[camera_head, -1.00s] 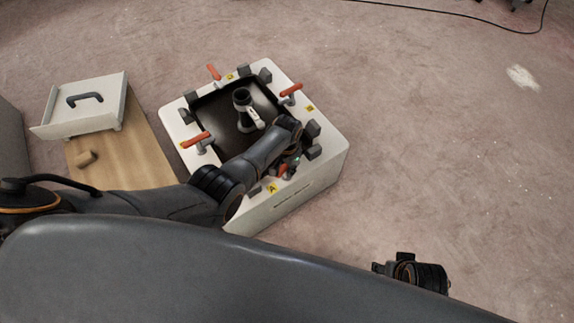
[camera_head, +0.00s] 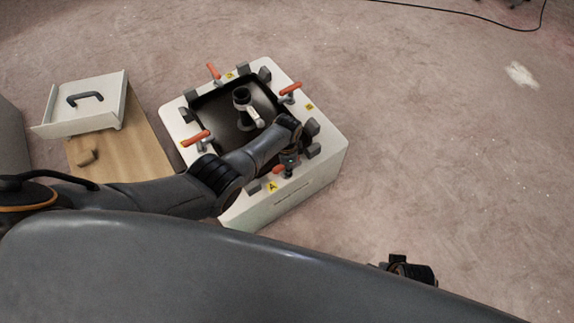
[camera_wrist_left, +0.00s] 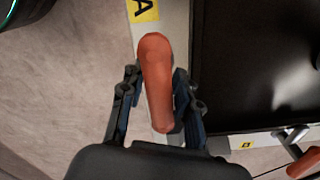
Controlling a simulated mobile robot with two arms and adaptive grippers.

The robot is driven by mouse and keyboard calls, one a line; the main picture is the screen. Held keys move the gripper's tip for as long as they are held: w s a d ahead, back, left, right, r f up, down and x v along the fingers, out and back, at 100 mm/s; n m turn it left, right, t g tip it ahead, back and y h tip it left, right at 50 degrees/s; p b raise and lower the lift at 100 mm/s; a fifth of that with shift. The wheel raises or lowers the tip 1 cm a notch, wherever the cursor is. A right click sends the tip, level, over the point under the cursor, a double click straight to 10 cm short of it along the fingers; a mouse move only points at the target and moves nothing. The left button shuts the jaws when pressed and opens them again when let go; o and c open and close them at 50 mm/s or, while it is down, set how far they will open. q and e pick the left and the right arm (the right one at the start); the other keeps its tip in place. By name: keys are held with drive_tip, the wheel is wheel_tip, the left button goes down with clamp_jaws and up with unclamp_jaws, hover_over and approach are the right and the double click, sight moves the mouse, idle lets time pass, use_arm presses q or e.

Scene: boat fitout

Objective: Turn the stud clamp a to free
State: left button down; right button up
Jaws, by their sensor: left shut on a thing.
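Stud clamp a has an orange-red handle (camera_head: 278,169), next to the yellow A label (camera_head: 272,187) on the near edge of the white box (camera_head: 318,181). In the left wrist view its handle (camera_wrist_left: 157,85) lies lengthwise between the two fingers of my left gripper (camera_wrist_left: 156,76). My left gripper (camera_head: 289,160) is shut on this handle, and my arm and wrist partly cover the clamp in the head view. What looks like my right wrist (camera_head: 410,269) shows at the bottom right, away from the box; its fingers cannot be made out.
Three other orange-handled clamps stand around the dark recessed panel (camera_head: 215,110): left (camera_head: 195,138), back (camera_head: 214,72) and right (camera_head: 290,90). A grey upright fitting (camera_head: 242,103) stands on the panel. A white handled cover (camera_head: 87,112) lies on a wooden board (camera_head: 135,150). Floor to the right is clear.

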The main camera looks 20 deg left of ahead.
use_arm(q)
drive_tip(key=shift+w+a, duration=0.1)
drive_tip(key=shift+a, duration=0.05)
drive_tip(key=c, duration=1)
unclamp_jaws()
wheel_tip(320, 180, up, 12)
drive_tip(key=shift+r, duration=0.1)
